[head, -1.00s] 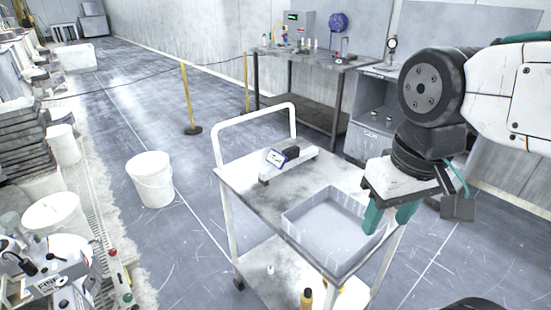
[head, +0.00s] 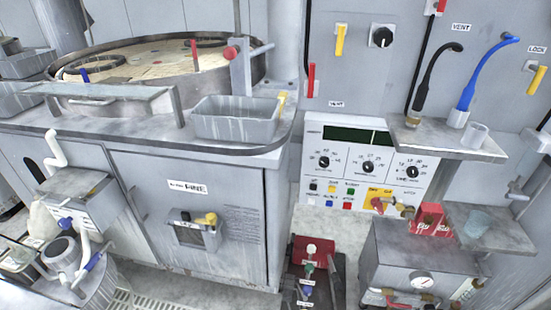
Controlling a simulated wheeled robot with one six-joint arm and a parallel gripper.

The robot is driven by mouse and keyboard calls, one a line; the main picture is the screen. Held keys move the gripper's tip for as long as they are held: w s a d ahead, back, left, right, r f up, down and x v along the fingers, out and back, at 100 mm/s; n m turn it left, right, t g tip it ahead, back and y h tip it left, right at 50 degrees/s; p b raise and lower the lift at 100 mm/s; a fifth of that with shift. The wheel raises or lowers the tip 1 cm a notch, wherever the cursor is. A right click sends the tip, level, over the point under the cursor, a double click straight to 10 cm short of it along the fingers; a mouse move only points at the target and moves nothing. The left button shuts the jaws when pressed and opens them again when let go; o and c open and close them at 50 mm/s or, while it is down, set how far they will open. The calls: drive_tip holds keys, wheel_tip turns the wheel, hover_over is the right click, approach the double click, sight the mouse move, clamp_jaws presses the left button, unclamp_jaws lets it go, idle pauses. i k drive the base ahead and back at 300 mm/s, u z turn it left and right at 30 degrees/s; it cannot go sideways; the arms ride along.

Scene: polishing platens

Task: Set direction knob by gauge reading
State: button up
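A round white-faced gauge (head: 421,281) sits on the front of a grey metal box at the lower right; its reading is too small to tell. A white control panel (head: 345,185) has a dark display and a row of black dial knobs: left (head: 323,162), middle (head: 368,167) and right (head: 412,171). Another black knob (head: 382,37) with a pale pointer is on the wall plate above. I cannot tell which is the direction knob, as the labels are too small. My gripper is not in view.
A round platen (head: 150,62) with dark rings stands at the upper left, with a grey bin (head: 236,120) on the ledge beside it. Yellow and red levers, black and blue hoses and a shelf (head: 445,140) crowd the right. A red block (head: 430,220) sits below.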

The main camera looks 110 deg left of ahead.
sight(64, 223)
drive_tip(key=z, duration=5.75)
drive_tip(key=i, duration=0.75)
drive_tip(key=z, duration=1.65)
